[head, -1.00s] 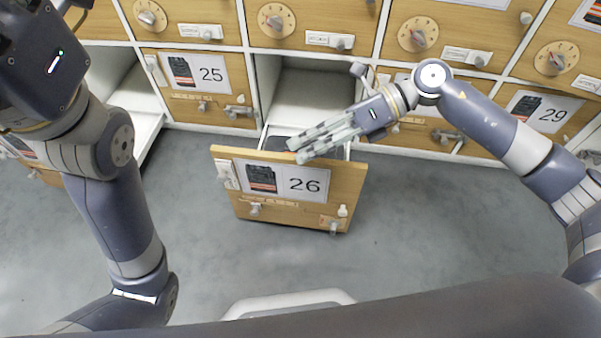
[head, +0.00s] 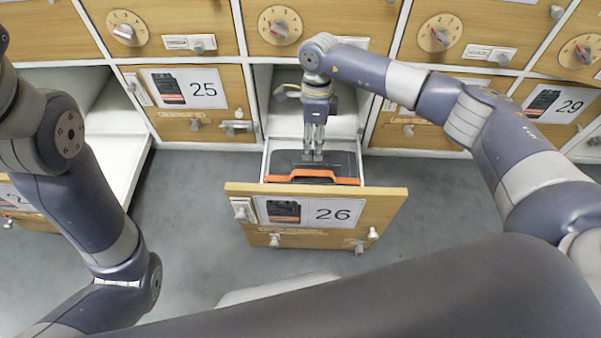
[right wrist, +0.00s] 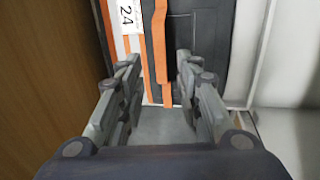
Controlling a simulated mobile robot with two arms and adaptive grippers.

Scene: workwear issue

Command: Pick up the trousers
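The trousers (head: 340,164) are a dark folded bundle with orange trim, lying in the pulled-out drawer 26 (head: 385,205). My right gripper (head: 313,157) points down into the drawer over the trousers. In the right wrist view its two fingers (right wrist: 158,68) are apart, with an orange strip and part of the dark cloth of the trousers (right wrist: 210,45) showing between and beyond them. I cannot tell whether the fingertips touch the cloth. A white label reading 24 lies beside the orange strip. My left arm is at the left of the head view, its gripper out of frame.
Closed drawer 25 (head: 225,112) is left of the open one and drawer 29 (head: 560,105) is at the right. A white open compartment (head: 100,150) juts out at the left. Drawer 26's front panel stands between me and the trousers.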

